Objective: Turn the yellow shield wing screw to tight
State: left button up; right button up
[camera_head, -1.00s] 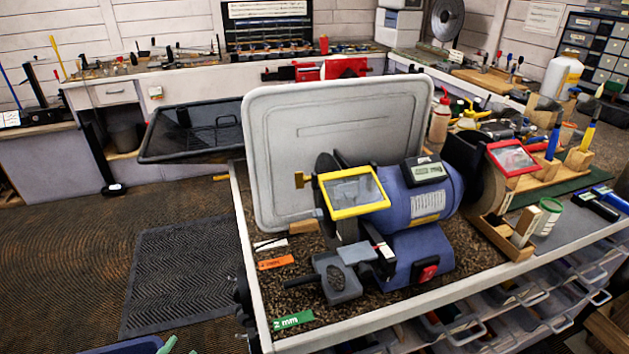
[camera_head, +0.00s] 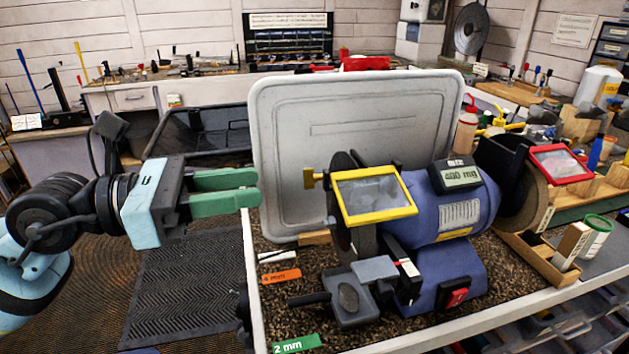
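The yellow wing screw (camera_head: 314,178) sticks out at the left side of the yellow-framed shield (camera_head: 375,194) on the blue bench grinder (camera_head: 447,207). My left gripper (camera_head: 259,187), with green finger pads, comes in from the left at about the screw's height in the picture. Its two fingers are apart with nothing between them. The fingertips point right, toward the screw, and a clear gap separates them from it in the picture. My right gripper is not in view.
A grey upright tray (camera_head: 350,100) stands behind the grinder. A grinding wheel (camera_head: 345,230) and tool rest (camera_head: 350,300) sit below the shield. Orange (camera_head: 281,276) and green (camera_head: 297,344) gauge tags lie on the bench. A red-framed shield (camera_head: 561,163) is at right.

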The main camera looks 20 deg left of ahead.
aim_at(313, 178)
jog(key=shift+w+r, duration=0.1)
